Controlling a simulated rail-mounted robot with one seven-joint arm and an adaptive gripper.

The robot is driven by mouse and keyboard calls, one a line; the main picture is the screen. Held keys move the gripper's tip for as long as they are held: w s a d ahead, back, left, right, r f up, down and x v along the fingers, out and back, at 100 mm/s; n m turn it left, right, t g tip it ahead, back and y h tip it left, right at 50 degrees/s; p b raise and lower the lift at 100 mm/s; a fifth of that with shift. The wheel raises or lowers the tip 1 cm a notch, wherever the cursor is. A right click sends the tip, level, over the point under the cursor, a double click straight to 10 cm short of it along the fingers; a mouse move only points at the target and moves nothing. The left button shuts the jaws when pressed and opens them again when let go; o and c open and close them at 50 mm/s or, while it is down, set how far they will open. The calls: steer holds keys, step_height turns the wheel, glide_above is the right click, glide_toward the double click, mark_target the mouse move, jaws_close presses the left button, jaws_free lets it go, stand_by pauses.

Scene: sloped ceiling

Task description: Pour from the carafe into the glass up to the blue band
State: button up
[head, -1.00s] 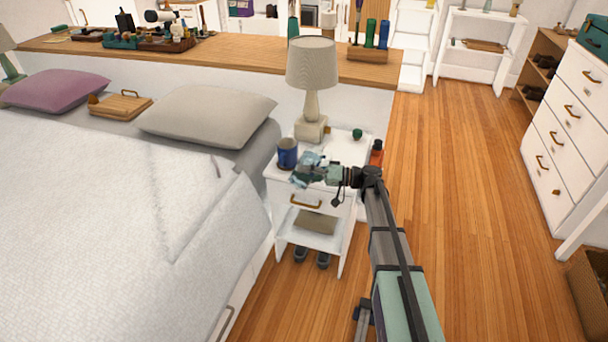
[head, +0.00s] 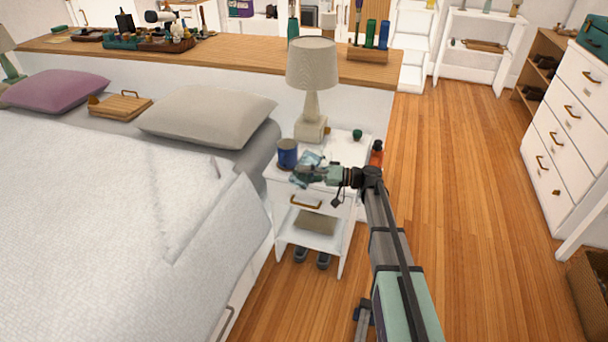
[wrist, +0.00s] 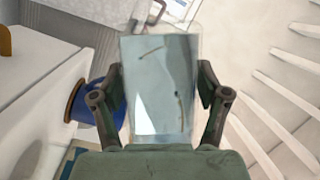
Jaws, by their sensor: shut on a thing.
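My gripper (head: 318,172) is over the front of the white nightstand, shut on a clear, bluish vessel that I take for the carafe (head: 307,164). In the wrist view the carafe (wrist: 160,85) sits between the two fingers (wrist: 160,108) and looks see-through, with pale blue-grey inside. In the head view it looks tilted, its far end toward the left, close to the blue mug. I cannot make out a separate glass or its blue band. It may be hidden by the carafe or gripper. I cannot tell whether anything is flowing.
A blue mug (head: 288,153) stands at the nightstand's (head: 347,151) left side, and also shows in the wrist view (wrist: 80,102). A lamp (head: 311,105) stands behind. A small green object (head: 357,134) and an orange-red bottle (head: 377,150) are to the right. The bed (head: 110,220) is left.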

steer(key=shift+r, duration=0.1)
steer(key=p, duration=0.2)
steer(key=shift+r+p, duration=0.35)
steer(key=shift+r, duration=0.05)
steer(key=shift+s+f+b, duration=0.1)
steer(key=shift+f+b, duration=0.05)
steer(key=shift+b, duration=0.2)
steer(key=shift+a+r+m+p, duration=0.1)
steer(key=shift+r+m+p, duration=0.25)
steer(key=shift+m+p, duration=0.05)
stand_by(1.7)
steer(key=shift+b, duration=0.35)
stand_by(0.5)
stand_by(1.4)
steer(key=shift+s+r+m+y, duration=0.1)
steer(key=shift+r+m+y, duration=0.2)
steer(key=shift+b, duration=0.35)
stand_by(0.4)
steer(key=shift+r+p, duration=0.2)
steer(key=shift+p, duration=0.5)
stand_by(0.7)
